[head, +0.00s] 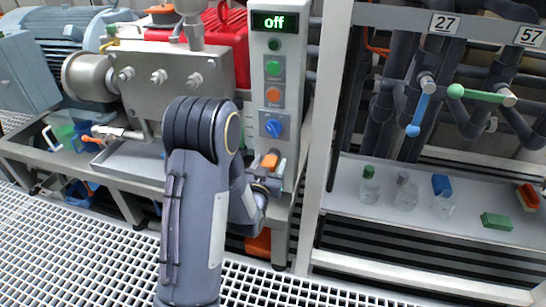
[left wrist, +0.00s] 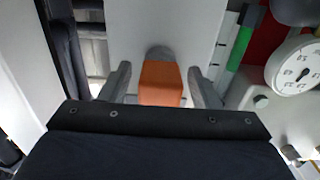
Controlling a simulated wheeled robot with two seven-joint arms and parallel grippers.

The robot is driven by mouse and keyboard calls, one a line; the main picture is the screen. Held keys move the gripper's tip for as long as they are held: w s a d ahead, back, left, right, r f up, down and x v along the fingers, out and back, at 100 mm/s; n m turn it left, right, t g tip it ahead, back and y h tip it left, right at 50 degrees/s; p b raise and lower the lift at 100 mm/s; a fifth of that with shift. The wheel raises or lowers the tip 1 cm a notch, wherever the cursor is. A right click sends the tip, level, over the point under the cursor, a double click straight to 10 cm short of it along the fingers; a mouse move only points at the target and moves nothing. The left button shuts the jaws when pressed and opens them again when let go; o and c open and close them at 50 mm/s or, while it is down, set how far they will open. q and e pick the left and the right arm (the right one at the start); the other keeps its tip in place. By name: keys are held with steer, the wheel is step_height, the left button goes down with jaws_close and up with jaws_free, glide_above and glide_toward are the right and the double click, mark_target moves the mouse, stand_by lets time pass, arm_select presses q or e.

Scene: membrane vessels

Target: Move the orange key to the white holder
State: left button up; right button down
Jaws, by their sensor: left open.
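The orange key (head: 270,160) is on the lower front of the pale control cabinet (head: 297,85), below a blue knob (head: 273,128). In the left wrist view the orange key (left wrist: 160,83) sits between my two fingers, with a grey round part behind it. My left gripper (head: 267,180) is open at the key. A gap shows between the key and each finger, so it is not gripped. I cannot pick out a white holder for certain. My right gripper is not in view.
The cabinet display reads "off", with green (head: 273,68) and orange (head: 273,94) buttons below. A steel pump block (head: 160,85) stands left. A white frame post (head: 325,130) stands right of the cabinet.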

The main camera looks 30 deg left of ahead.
arm_select(q)
steer(key=shift+b, duration=0.35)
jaws_close()
steer(key=b+v, duration=0.2)
steer(key=v, duration=0.4)
stand_by(1.4)
stand_by(0.3)
